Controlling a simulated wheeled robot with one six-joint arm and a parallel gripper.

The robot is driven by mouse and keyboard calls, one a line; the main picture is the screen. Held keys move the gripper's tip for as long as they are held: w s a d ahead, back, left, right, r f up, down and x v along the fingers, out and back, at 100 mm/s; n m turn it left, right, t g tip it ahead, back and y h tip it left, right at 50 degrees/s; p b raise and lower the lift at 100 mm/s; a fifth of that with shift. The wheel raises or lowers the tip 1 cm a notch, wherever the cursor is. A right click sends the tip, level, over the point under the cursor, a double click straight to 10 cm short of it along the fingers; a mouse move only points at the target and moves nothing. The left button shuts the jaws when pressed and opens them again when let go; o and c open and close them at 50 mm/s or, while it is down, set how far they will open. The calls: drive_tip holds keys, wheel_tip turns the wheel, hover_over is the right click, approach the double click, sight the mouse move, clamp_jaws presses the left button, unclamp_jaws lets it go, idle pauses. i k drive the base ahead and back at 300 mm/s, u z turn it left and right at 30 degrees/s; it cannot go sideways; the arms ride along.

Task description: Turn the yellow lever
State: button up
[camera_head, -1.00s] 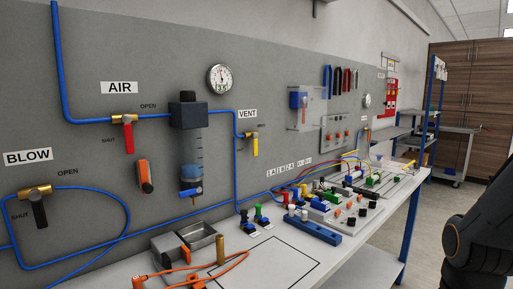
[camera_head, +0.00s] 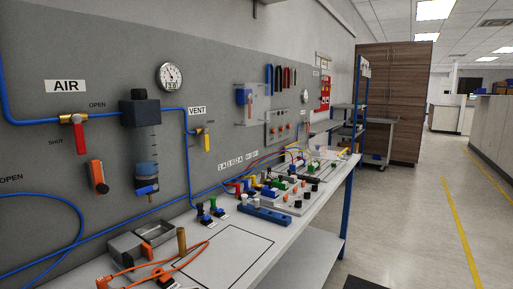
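The yellow lever (camera_head: 207,142) hangs straight down from a small brass valve under the VENT label (camera_head: 197,111). The valve sits on a blue air line on the grey wall panel, right of the filter unit (camera_head: 146,150). My gripper does not show in the head view.
The bench (camera_head: 222,256) below the panel carries a metal box, an orange cable, a blue block (camera_head: 264,216) and several coloured parts. Open floor (camera_head: 407,215) lies to the right.

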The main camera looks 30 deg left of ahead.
sight(205, 130)
drive_tip(key=z, duration=0.1)
drive_tip(key=i, duration=0.95)
drive_tip(key=u, duration=0.7)
